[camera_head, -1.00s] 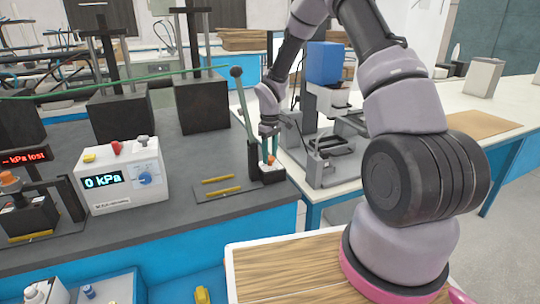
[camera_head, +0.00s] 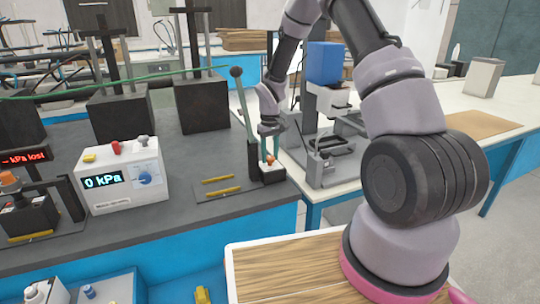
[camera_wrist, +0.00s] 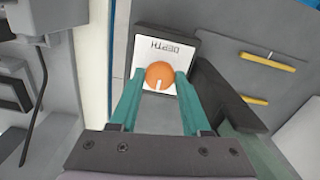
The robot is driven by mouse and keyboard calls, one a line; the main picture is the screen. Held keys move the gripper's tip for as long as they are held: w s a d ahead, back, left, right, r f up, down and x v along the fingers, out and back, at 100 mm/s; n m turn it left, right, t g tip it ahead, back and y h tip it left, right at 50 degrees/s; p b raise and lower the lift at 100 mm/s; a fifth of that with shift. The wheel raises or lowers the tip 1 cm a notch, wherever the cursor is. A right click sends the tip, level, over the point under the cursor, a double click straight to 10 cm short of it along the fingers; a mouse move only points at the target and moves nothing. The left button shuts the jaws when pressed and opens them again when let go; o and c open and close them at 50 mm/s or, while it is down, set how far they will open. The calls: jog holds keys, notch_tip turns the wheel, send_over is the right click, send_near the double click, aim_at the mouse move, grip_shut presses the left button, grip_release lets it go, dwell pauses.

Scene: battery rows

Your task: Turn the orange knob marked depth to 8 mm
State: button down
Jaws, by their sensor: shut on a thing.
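The orange depth knob (camera_wrist: 160,75) sits on a white plate (camera_wrist: 148,52) lettered DEPTH in the wrist view. A white pointer line on the knob points toward the bottom of that view, slightly left. My gripper (camera_wrist: 159,82) has its two green fingers shut on the knob, one on each side. In the head view the knob (camera_head: 271,159) shows small between the fingertips of my gripper (camera_head: 270,154), on a small black and white block. No millimetre marks can be read.
A dark lever post with a ball-topped handle (camera_head: 236,73) stands just left of the knob. Yellow bars (camera_head: 218,180) lie on a grey plate. A white meter box (camera_head: 122,176) reading 0 kPa stands further left. A grey machine (camera_head: 330,150) stands close on the right.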

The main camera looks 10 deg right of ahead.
aim_at(270, 157)
jog(key=shift+c, duration=1.8)
grip_release()
notch_tip(270, 157, up, 11)
jog(key=shift+f, duration=0.1)
